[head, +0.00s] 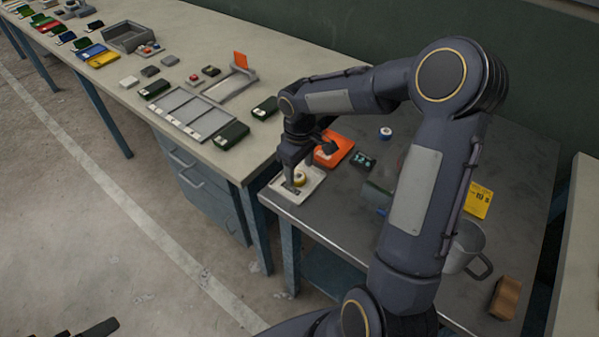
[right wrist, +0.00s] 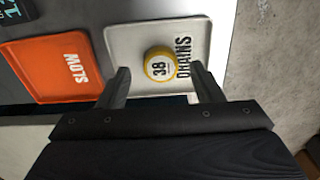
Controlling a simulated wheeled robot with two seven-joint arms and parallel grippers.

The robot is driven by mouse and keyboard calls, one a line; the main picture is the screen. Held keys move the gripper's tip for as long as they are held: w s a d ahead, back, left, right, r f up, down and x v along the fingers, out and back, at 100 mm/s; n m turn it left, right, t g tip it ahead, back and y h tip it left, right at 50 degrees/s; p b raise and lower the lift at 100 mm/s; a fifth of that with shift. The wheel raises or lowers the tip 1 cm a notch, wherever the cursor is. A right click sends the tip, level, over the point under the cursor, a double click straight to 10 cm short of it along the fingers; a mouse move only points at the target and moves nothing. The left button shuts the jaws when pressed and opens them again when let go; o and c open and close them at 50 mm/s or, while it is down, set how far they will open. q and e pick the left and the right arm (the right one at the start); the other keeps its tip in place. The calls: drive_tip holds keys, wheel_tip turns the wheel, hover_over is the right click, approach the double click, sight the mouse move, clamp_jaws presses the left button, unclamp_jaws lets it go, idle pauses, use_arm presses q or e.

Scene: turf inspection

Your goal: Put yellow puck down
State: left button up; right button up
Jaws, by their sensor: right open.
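The yellow puck (right wrist: 159,65), with a white top marked 38, lies on the pale tray (right wrist: 122,38) lettered DRAINS. In the head view the puck (head: 299,180) shows beside my right gripper (head: 293,181), at the near left corner of the dark table. My right gripper (right wrist: 160,80) is open, its fingers on either side and a little short of the puck in the wrist view, with visible gaps. Dark parts at the bottom left of the head view look like tips of my left gripper (head: 90,330); their opening is unclear.
An orange tray (right wrist: 50,72) lettered SLOW lies beside the pale tray. The dark table (head: 330,222) also bears a grey mug (head: 462,247), a yellow card (head: 479,200) and a brown block (head: 505,297). A long bench (head: 225,40) with many small items stands behind.

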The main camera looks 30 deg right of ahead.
sight(299, 177)
wheel_tip(299, 177, up, 9)
drive_tip(key=s+a+r+m+t+y, duration=0.1)
drive_tip(key=s+a+m+t+y, duration=0.1)
drive_tip(key=s, duration=0.9)
drive_tip(key=s+a+m+t+y, duration=0.1)
drive_tip(key=s+a+m+t, duration=0.2)
drive_tip(key=s, duration=0.8)
drive_tip(key=shift+a+r+m+t+y, duration=0.35)
drive_tip(key=shift+a+m, duration=0.25)
drive_tip(key=shift+a, duration=0.6)
drive_tip(key=shift+s+r, duration=0.1)
